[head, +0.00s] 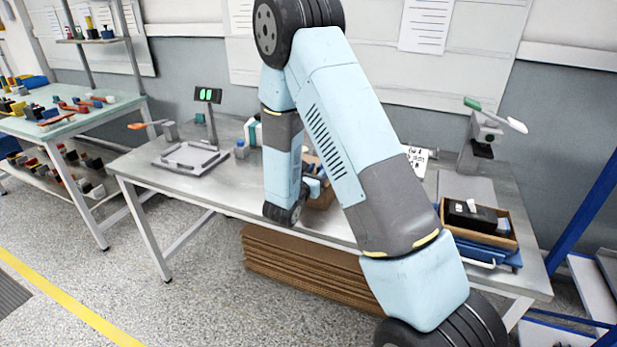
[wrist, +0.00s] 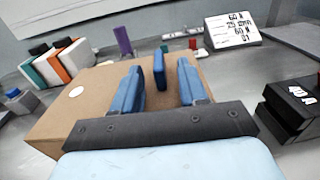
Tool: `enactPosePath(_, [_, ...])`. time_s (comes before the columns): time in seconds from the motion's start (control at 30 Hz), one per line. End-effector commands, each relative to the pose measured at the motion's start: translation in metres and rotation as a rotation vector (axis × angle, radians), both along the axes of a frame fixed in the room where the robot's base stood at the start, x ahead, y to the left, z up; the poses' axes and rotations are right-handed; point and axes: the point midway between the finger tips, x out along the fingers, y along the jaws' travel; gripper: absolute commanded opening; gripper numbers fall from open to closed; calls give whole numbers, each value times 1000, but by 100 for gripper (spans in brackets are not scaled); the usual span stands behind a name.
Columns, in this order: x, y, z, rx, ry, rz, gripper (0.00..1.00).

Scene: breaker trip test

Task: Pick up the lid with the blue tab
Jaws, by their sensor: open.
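The lid (wrist: 75,110) is a flat brown board with a round white sticker, lying level in the wrist view. A blue tab (wrist: 159,72) stands upright on it. My gripper (wrist: 159,78) is open, with one blue finger on each side of the tab. The gripper's dark crossbar hides the near part of the lid. In the head view my arm hides most of the brown box (head: 322,196) on the bench.
Upright white, orange and green pieces (wrist: 62,62) stand at the lid's left. A purple block (wrist: 124,41) and a printed card (wrist: 232,30) stand behind. A black block marked 40 A (wrist: 292,110) is at the right. An open tray (head: 480,222) sits at the bench's right end.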

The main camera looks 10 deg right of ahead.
Motion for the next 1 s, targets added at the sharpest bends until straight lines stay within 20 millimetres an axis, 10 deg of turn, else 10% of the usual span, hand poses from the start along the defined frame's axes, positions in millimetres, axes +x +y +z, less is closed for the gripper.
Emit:
enactPosePath(0.33, [11, -9, 0, 1, -1, 1, 43])
enactPosePath(0.8, [11, -8, 0, 0, 0, 1, 0])
enactPosePath(1.0, [10, -8, 0, 0, 0, 1, 0])
